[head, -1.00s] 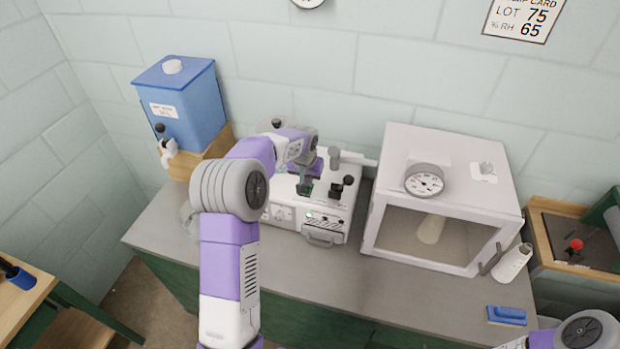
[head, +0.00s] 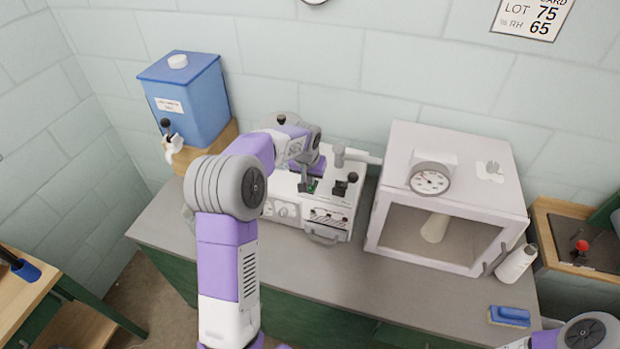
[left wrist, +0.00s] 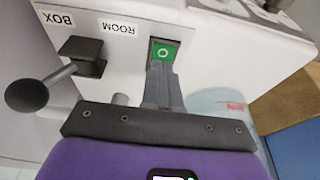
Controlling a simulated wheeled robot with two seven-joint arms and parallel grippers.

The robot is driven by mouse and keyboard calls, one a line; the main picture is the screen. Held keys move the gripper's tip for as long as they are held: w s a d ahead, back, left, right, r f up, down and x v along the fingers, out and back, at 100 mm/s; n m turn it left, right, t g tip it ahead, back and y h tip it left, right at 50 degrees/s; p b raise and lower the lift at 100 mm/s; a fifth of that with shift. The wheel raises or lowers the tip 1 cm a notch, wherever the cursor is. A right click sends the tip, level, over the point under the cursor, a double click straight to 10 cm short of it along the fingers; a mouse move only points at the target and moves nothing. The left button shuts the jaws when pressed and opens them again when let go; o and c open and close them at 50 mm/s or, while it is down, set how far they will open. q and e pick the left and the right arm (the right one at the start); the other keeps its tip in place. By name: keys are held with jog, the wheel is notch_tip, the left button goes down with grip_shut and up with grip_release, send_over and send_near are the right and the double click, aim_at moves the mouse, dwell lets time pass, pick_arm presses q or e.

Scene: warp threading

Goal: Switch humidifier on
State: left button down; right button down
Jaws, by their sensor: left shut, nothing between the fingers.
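The humidifier (head: 283,211) is a white box-shaped machine on the bench, with knobs and a black-ended lever on top. Its green switch (left wrist: 163,52), marked with a pale ring, sits in a dark frame in the left wrist view. My left gripper (left wrist: 161,70) is shut and empty, its fingertips at the near edge of the switch. I cannot tell whether they press it. In the head view the left gripper (head: 304,186) is over the machine's top beside the green patch. A black lever (left wrist: 62,78) stands by the labels BOX and ROOM. My right gripper is out of view.
A white cabinet (head: 460,185) with a dial gauge stands right of the humidifier. A blue tank (head: 190,105) with a tap is at the left. The bench front is clear.

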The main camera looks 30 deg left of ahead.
aim_at(310, 188)
pick_arm(q)
jog(key=p+v, duration=0.2)
jog(key=v, duration=0.1)
jog(key=shift+w+r, duration=0.2)
jog(key=s+v, duration=0.1)
jog(key=v, duration=0.9)
jog(key=shift+s+d+f, duration=0.15)
jog(key=shift+s+f, duration=0.1)
jog(key=shift+s, duration=0.15)
